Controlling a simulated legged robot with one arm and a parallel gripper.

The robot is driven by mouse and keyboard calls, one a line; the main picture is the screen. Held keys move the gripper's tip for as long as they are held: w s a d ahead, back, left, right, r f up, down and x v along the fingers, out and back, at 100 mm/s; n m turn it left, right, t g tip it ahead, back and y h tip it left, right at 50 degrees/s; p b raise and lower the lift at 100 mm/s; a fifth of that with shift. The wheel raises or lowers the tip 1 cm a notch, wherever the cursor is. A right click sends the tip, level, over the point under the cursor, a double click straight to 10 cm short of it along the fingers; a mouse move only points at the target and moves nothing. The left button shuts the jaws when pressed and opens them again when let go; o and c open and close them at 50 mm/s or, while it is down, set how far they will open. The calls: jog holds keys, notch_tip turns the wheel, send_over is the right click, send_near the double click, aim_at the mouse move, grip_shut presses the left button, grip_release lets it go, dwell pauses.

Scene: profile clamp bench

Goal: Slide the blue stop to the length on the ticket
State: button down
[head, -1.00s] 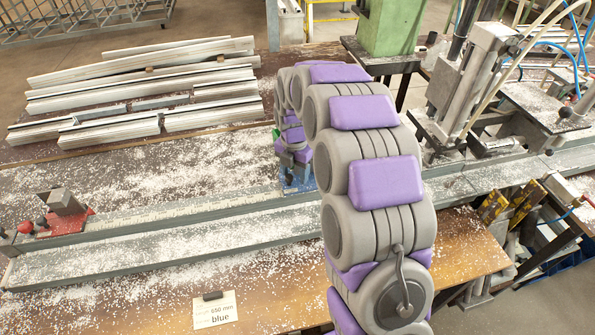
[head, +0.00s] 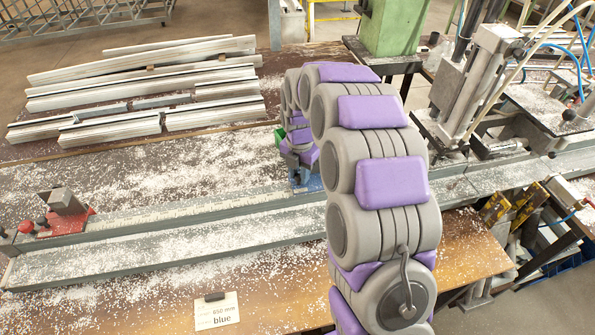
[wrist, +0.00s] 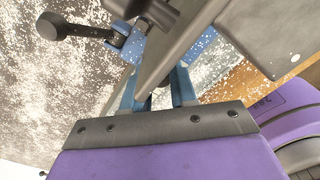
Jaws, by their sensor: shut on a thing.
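The blue stop (head: 309,186) sits on the long rail (head: 160,213), partly hidden by my arm in the head view. My gripper (wrist: 156,86) is shut on it; in the wrist view, its blue fingers run up to the blue stop (wrist: 152,48) and a grey part with a black-knobbed lever. The exact contact is partly hidden. The paper ticket (head: 217,312) lies on the bench front; it reads "blue" and a length in mm whose digits are too small to be sure of. A light scale strip runs along the rail.
A red stop (head: 62,217) with a grey block sits at the rail's left end. Aluminium profiles (head: 140,85) are stacked at the back left. A machine head (head: 478,80) stands over the rail at right. White chips cover bench and rail; the rail between the stops is otherwise clear.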

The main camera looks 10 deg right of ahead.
aim_at(311, 182)
jog(key=d, duration=0.2)
jog(key=d+p, duration=0.1)
jog(key=d, duration=0.1)
jog(key=shift+s+d+f, duration=0.1)
jog(key=shift+s, duration=0.1)
jog(key=c, duration=1.4)
grip_release()
jog(key=o, duration=0.3)
jog(key=shift+s+a+r, duration=0.2)
jog(key=shift+a+r, duration=0.05)
jog(key=shift+a, duration=0.05)
jog(key=shift+o, duration=1)
jog(key=shift+w+a+f, duration=0.1)
jog(key=shift+w+a, duration=0.05)
jog(key=shift+w, duration=0.1)
jog(key=shift+d+r, duration=0.2)
jog(key=shift+r, duration=0.1)
notch_tip(311, 182, up, 17)
jog(key=p, duration=0.3)
jog(key=shift+a+f+p, duration=0.15)
jog(key=shift+a+p, duration=0.1)
jog(key=shift+p, duration=0.15)
jog(key=shift+w, duration=0.15)
